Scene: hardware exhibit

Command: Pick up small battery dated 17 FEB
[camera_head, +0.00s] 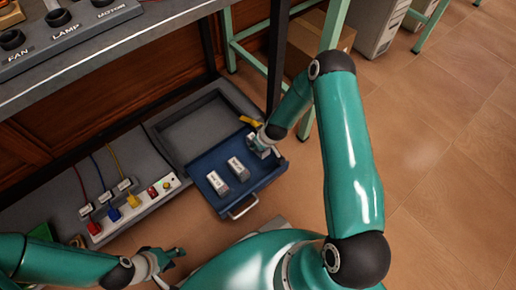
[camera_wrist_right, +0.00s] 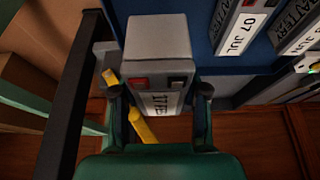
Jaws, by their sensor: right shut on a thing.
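My right gripper (camera_wrist_right: 158,95) is shut on a small grey battery (camera_wrist_right: 158,45). The battery has a red and a black terminal and a white label that reads "17 FE", partly hidden. In the head view my right gripper (camera_head: 263,141) is at the right corner of the blue drawer (camera_head: 232,208), with the battery mostly hidden under it. Two other small batteries lie in the drawer, one at the left (camera_head: 217,183) and one in the middle (camera_head: 238,169). In the wrist view one reads "07 JUL" (camera_wrist_right: 243,25). My left gripper (camera_head: 168,260) is low at the bottom left, away from the drawer; its finger gap is unclear.
A white power strip (camera_head: 130,213) with plugs and cords lies left of the drawer. A workbench (camera_head: 100,55) with FAN and LAMP sockets stands above. A teal stool leg (camera_head: 333,30) and a dark bench leg (camera_head: 277,60) rise near my right arm. Floor at the right is clear.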

